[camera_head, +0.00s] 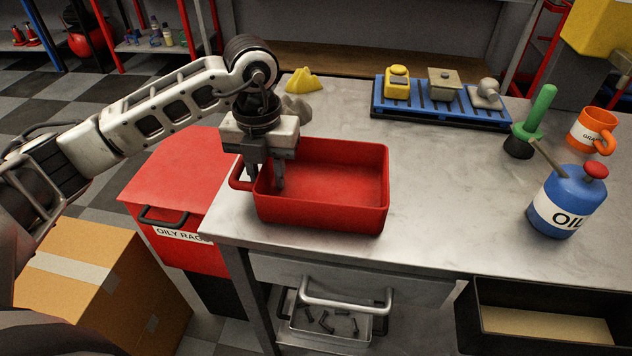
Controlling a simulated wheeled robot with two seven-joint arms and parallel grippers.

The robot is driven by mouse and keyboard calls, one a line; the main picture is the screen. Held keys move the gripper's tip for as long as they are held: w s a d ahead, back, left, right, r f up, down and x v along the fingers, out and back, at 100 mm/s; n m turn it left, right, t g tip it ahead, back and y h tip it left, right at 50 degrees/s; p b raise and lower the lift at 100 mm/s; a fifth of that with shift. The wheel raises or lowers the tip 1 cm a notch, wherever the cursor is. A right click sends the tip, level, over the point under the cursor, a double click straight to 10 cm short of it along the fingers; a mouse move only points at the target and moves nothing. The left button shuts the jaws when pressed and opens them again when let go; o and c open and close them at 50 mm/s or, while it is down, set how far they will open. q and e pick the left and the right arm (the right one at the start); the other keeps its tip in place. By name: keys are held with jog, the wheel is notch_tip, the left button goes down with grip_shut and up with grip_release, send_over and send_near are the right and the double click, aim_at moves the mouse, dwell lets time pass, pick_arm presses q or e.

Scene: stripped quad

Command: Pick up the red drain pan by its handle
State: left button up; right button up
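The red drain pan (335,215) is a rectangular open tray on the left front part of the grey metal workbench. Its looped red handle (236,177) sticks out from its left side. My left gripper (265,183) points down at the handle side of the pan. One finger is outside near the handle and the other is in front of the pan's inside, with a gap between them. The pan's left wall lies between the fingers in this view. Whether the fingers touch the pan or handle is unclear. My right gripper is not in view.
A blue pallet (440,113) with several small parts is at the back. A blue oil can (567,205), an orange mug (592,130) and a green-handled tool (530,120) stand at the right. A yellow piece (303,82) lies behind my gripper. The bench middle is clear.

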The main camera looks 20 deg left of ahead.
pick_arm(q)
grip_shut()
jog(key=shift+r, duration=0.1)
jog(key=shift+r, duration=0.1)
